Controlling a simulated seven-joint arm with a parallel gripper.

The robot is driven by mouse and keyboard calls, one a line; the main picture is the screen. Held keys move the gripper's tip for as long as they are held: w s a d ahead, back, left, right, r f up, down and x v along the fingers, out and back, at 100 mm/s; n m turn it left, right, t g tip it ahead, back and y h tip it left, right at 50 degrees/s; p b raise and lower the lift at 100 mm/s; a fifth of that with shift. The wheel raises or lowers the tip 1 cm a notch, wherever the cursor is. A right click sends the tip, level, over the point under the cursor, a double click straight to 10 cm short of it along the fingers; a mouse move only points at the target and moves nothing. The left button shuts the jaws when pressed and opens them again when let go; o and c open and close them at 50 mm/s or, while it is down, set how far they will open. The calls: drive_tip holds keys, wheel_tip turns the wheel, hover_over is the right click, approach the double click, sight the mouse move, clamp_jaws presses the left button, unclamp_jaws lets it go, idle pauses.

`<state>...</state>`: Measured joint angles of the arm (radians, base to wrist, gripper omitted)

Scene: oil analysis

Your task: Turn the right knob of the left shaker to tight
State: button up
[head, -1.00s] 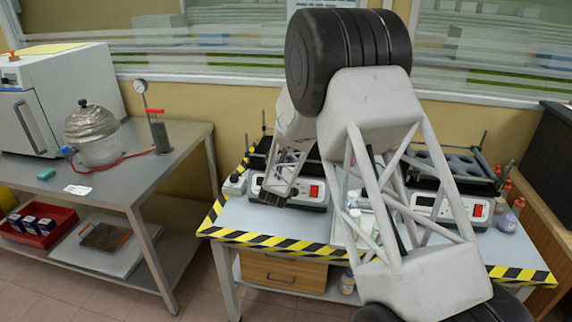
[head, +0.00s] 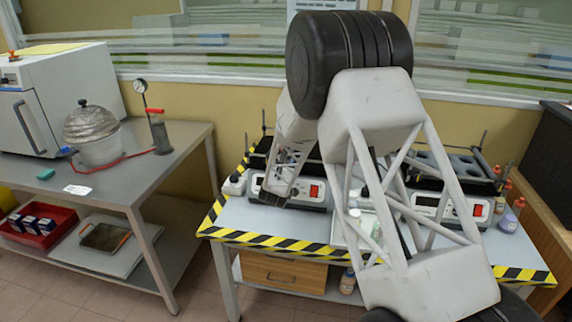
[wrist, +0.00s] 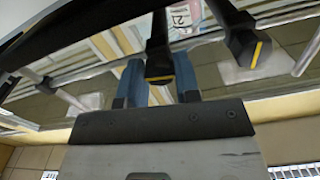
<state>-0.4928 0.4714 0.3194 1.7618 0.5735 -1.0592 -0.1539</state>
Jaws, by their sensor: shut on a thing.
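The left shaker (head: 318,206), a white box with a red switch and a black rack on top, stands on the striped-edge table in the head view. My gripper (wrist: 160,84) has two blue fingers, one on each side of a black knob (wrist: 158,62) with a yellow mark. The fingers are shut on this knob. A second black knob (wrist: 247,50) with a yellow line stands to its right in the wrist view, apart from the fingers. In the head view my arm hides much of the shaker and the knobs cannot be made out.
A second shaker (head: 427,201) stands to the right, partly behind my arm. Small bottles (head: 508,222) stand at the table's right end. A white bottle (head: 234,184) stands just left of the left shaker. The table's front left (head: 240,222) is clear.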

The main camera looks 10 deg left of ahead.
drive_tip(key=shift+d+f+m, duration=0.1)
drive_tip(key=shift+m, duration=3.95)
drive_tip(key=shift+d+f+m, duration=0.1)
drive_tip(key=shift+m, duration=3.95)
drive_tip(key=shift+r, duration=0.1)
drive_tip(key=o, duration=0.9)
drive_tip(key=s, duration=0.7)
drive_tip(key=shift+s, duration=0.4)
